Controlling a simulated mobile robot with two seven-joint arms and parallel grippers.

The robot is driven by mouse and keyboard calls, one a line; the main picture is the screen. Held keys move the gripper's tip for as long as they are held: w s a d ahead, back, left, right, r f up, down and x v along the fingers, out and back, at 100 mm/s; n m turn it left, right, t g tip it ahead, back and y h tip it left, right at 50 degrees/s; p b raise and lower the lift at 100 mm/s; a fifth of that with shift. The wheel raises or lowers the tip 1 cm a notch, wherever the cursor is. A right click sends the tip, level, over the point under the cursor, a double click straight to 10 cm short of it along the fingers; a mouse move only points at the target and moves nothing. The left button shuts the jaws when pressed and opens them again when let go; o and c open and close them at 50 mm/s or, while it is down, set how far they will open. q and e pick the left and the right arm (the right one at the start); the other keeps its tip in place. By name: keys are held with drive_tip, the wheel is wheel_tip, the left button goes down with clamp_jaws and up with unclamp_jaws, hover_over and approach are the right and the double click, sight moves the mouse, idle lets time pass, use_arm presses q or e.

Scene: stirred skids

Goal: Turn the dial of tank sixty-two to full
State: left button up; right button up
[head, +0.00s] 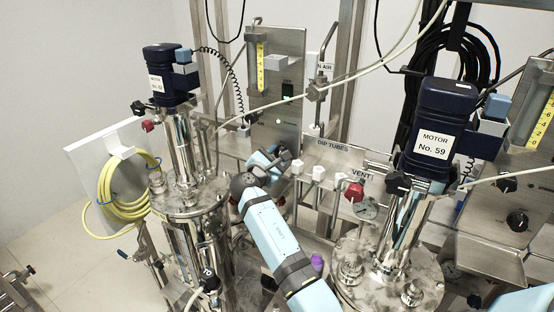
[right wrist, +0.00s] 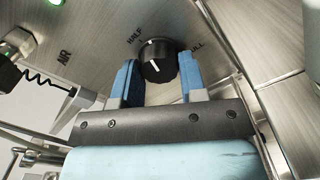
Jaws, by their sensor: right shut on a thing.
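The motor (head: 167,75) at the left has a small label that looks like No. 62, above a steel tank (head: 185,205). Its upright metal panel (head: 262,103) has a green light. My right gripper (head: 284,160) is at the foot of this panel, which hides the dial in the head view. In the right wrist view the black round dial (right wrist: 158,66) sits between the blue fingers of my right gripper (right wrist: 160,82), which is shut on it. The dial's white mark points up, between HALF at upper left and FULL at upper right, nearer HALF. My left gripper is out of view.
A second motor (head: 438,130), labelled No. 59, stands on the right tank, with its own dial (head: 517,220) on a panel. White and red valve knobs, a gauge (head: 366,208) and pipes lie between the tanks. Yellow hose (head: 125,205) hangs at left. Cables cross above my right arm.

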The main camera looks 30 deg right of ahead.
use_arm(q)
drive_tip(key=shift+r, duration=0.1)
use_arm(e)
drive_tip(key=shift+d+r, duration=0.1)
drive_tip(key=o, duration=0.9)
